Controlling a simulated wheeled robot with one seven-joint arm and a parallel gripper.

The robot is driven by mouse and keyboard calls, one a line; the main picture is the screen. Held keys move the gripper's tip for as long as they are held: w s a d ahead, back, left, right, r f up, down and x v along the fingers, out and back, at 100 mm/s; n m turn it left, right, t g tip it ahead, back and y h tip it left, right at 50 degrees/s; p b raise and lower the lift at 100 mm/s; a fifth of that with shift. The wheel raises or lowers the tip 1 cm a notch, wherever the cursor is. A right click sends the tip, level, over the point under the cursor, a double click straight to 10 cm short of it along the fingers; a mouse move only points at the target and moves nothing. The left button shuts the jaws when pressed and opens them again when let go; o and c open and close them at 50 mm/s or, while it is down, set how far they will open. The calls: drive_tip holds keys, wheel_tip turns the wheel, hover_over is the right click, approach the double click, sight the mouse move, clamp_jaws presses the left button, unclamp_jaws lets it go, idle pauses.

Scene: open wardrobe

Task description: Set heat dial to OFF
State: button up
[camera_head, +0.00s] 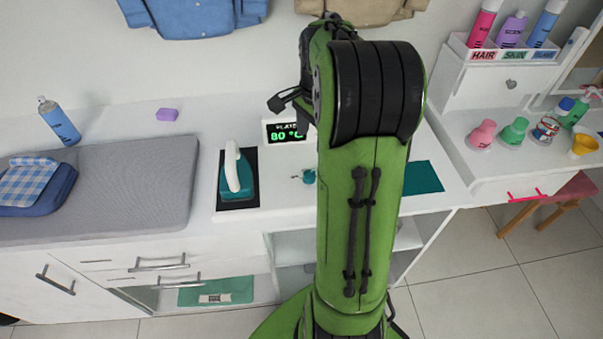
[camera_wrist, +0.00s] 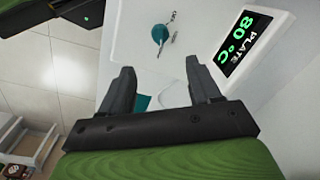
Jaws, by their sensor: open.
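The heat dial is a small teal knob (camera_head: 309,176) on the white worktop, with a small metal-looking piece beside it. It also shows in the wrist view (camera_wrist: 159,33), just beyond my fingertips and between their lines. The dial's setting is too small to read. The display (camera_head: 286,130) behind it shows "80 °C" in green; in the wrist view the display (camera_wrist: 250,45) reads "PLATE 80 °C". My gripper (camera_wrist: 160,72) is open and empty, its two fingers apart and not touching the dial. In the head view my arm hides most of the gripper.
A teal iron (camera_head: 236,178) stands on a dark pad left of the dial. A grey ironing pad (camera_head: 110,190) with folded blue cloth lies further left. A teal sheet (camera_head: 423,178) lies to the right. A blue spray can (camera_head: 60,122) stands at the back left.

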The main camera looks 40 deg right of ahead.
sight(309, 172)
drive_tip(key=f+b, duration=0.1)
drive_tip(key=f, duration=0.3)
drive_tip(key=f+b, duration=0.1)
drive_tip(key=f, duration=0.4)
drive_tip(key=f+b, duration=0.2)
drive_tip(key=f, duration=0.3)
drive_tip(key=shift+w, duration=0.4)
drive_tip(key=c, duration=1)
drive_tip(key=shift+c, duration=0.2)
